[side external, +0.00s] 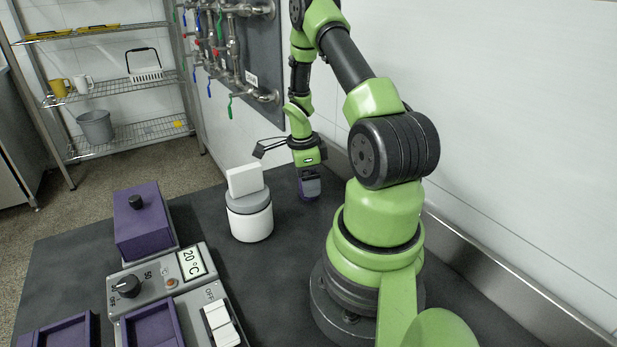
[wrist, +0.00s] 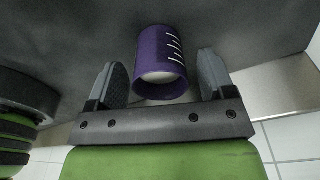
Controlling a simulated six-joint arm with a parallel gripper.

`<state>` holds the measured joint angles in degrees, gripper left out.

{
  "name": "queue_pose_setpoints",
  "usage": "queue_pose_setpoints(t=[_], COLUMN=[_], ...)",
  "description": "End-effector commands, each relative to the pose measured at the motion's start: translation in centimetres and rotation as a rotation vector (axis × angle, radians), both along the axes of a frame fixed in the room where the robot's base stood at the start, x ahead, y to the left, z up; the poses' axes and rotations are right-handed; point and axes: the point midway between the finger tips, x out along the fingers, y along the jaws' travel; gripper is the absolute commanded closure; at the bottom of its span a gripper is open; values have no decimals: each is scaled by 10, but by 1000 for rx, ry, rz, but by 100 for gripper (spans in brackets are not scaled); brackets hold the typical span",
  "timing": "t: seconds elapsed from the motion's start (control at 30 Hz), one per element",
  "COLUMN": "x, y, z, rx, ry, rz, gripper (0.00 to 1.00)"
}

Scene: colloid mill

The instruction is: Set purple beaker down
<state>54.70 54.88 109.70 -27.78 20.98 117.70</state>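The purple beaker (wrist: 158,50) has white graduation marks, and its open mouth faces the wrist camera with something pale inside. It appears to stand on the dark countertop. My gripper (wrist: 163,65) has one finger on each side of it, with a narrow gap showing at each side, so the fingers look open and apart from the beaker. In the side external view my gripper (side external: 309,188) points down, low over the countertop near the wall. There the purple beaker (side external: 312,188) shows only in part behind the dark finger.
A white and grey cylindrical device (side external: 250,220) with a white block on top stands left of my gripper. The wall is close on the right.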

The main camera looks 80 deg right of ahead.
Motion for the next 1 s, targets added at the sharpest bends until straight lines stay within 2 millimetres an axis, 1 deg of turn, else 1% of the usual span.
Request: queue_pose_setpoints(t=[0.23,0.33,0.47,0.7,0.8,1.0], x=[0,1,4,10,12,16], y=[0,0,1,3,4,8], z=[2,11,33,87,104,124], rx=[-1,-3,-6,-6,-4,-4], ry=[0,0,-2,-4,-3,-5], rz=[0,0,0,0,1,21], gripper=[24,24,24,24,24,24])
